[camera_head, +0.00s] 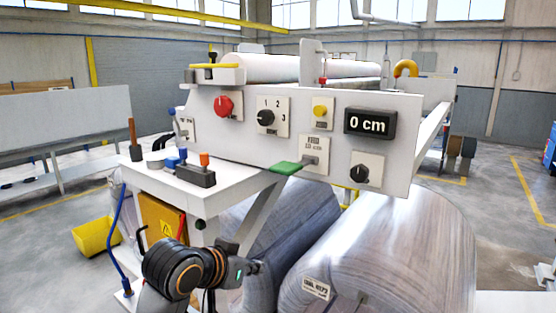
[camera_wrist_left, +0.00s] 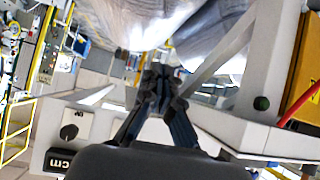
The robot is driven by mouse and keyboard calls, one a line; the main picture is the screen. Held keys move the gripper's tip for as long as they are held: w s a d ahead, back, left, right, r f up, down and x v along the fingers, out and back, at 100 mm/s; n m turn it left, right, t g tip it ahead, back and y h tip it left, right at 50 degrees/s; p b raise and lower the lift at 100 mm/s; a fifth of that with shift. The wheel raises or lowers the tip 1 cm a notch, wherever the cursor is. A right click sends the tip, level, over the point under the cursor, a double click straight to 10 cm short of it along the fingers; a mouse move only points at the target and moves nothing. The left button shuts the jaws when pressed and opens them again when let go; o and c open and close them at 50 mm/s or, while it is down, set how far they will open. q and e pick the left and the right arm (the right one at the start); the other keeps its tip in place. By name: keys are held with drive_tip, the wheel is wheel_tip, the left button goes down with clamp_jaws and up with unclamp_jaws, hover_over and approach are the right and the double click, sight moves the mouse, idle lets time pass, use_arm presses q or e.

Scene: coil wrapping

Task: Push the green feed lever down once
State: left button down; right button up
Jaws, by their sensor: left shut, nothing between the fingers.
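The green feed lever (camera_head: 286,168) sticks out from a small plate labelled as feed (camera_head: 315,155) on the front of the white control panel (camera_head: 225,140). It looks roughly level. I cannot pick it out in the left wrist view. My left gripper (camera_head: 256,267) is low, below the lever and slightly to its left, apart from it and in front of the wrapped rolls. In the left wrist view its fingers (camera_wrist_left: 160,80) are together with nothing between them. My right gripper is not in view.
The display (camera_head: 370,123) reads 0 cm. A red knob (camera_head: 224,105), black knobs and a yellow button (camera_head: 320,111) are on the panel. A white shelf (camera_head: 150,180) with small tools juts out left of the lever. Large wrapped rolls (camera_head: 400,250) lie below.

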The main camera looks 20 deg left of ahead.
use_arm(q)
wheel_tip(320, 180, up, 26)
drive_tip(key=w+m+t+h, duration=0.1)
drive_tip(key=t+h, duration=0.1)
drive_tip(key=t, duration=0.1)
drive_tip(key=shift+a+r+t, duration=0.2)
drive_tip(key=shift+a+t, duration=0.1)
drive_tip(key=shift+a, duration=0.05)
drive_tip(key=p, duration=0.5)
hover_over(278, 169)
wheel_tip(278, 169, down, 2)
wheel_tip(278, 169, down, 3)
drive_tip(key=shift+w+d+r+p, duration=0.1)
drive_tip(key=shift+r+p, duration=0.1)
drive_tip(key=shift+p, duration=0.2)
wheel_tip(278, 169, down, 2)
drive_tip(key=shift+p, duration=0.3)
